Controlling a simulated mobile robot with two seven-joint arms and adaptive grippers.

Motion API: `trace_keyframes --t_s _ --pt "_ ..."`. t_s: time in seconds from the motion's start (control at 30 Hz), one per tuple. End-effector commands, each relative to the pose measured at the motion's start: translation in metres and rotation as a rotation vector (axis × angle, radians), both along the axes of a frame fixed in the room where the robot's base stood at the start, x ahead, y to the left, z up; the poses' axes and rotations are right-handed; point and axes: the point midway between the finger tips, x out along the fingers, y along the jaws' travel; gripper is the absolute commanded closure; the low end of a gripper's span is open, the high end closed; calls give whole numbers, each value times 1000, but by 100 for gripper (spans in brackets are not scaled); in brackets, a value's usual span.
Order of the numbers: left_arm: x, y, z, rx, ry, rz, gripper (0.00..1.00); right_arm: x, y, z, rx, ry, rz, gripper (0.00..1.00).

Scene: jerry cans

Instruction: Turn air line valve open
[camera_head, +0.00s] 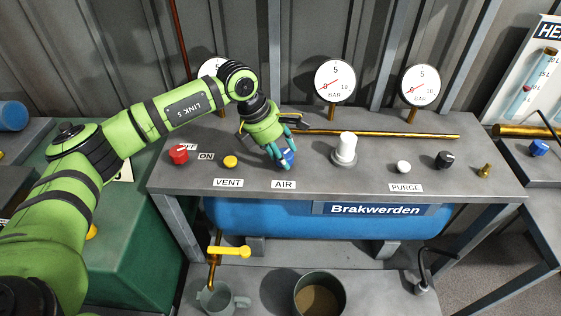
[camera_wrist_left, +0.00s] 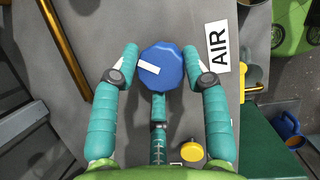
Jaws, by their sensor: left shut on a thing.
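The air line valve is a blue knob (camera_head: 289,157) behind the AIR label (camera_head: 284,184) on the grey bench panel. In the left wrist view the knob (camera_wrist_left: 165,67) has a white pointer mark, and the AIR label (camera_wrist_left: 217,46) lies to its right. My left gripper (camera_head: 283,160) reaches down over the knob. Its teal fingers (camera_wrist_left: 165,72) are shut on the knob, one on each side and a third below it. In the head view the fingers hide part of the knob. My right gripper is not in view.
A yellow button (camera_head: 230,162) and red button (camera_head: 178,154) are left of the knob. A white knob (camera_head: 344,149), brass pipe (camera_head: 385,133) and two clear gauges (camera_head: 334,81) (camera_head: 420,86) stand right. A blue Brakwerden tank (camera_head: 270,219) is below.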

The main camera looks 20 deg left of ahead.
Motion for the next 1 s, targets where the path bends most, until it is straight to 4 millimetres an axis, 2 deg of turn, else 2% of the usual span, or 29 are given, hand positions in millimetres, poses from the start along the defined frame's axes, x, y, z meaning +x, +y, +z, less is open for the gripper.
trace_keyframes --t_s 0.03,0.4,0.7,1.0 --pt "1 -5 -3 -12 -6 -51 87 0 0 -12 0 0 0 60" --pt "2 -5 -2 -10 -5 -405 87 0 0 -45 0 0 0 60" --pt "3 -5 -1 -8 -2 -681 87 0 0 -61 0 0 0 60" --pt "3 -5 0 -7 -1 -890 87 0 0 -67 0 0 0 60"
